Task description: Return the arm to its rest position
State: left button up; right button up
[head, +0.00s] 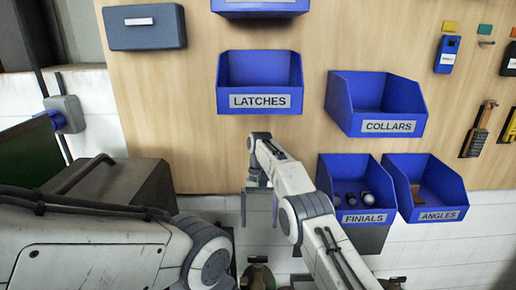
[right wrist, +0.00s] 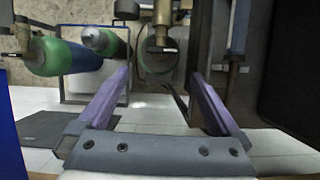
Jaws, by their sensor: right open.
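My right gripper (head: 259,212) hangs below the blue LATCHES bin (head: 259,101), in front of the white wall under the wooden board. Its two purple fingers point down and are apart, with nothing between them. In the right wrist view the same gripper (right wrist: 160,78) is open and empty above a floor area with cylinders and fittings. My left arm comes in from the left of the head view, but its gripper is not in view.
Right of my right arm hang the blue COLLARS (head: 389,126), FINIALS (head: 364,217) and ANGLES (head: 438,215) bins. A green-and-blue cylinder (right wrist: 80,60) and a metal valve (right wrist: 162,43) show below the gripper. A dark cabinet (head: 125,185) stands at left.

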jog(key=s+d+r+t, duration=0.2)
jog(key=d, duration=0.3)
jog(key=s+d+r+t, duration=0.1)
jog(key=s+d+r, duration=0.1)
jog(key=d, duration=0.3)
jog(key=s+d+f+t, duration=0.15)
jog(key=s+d, duration=0.25)
jog(key=s, duration=0.6)
jog(key=s+d+f+t, duration=0.15)
jog(key=s+d, duration=0.25)
jog(key=s, duration=0.5)
jog(key=s+a+r+n+g+b, duration=0.1)
jog(key=s+a+n+b, duration=0.3)
jog(key=s+a, duration=0.9)
jog(key=s+r+n, duration=0.1)
jog(key=n, duration=0.2)
jog(key=shift+a+g+y, duration=0.25)
jog(key=shift+g+y, duration=0.15)
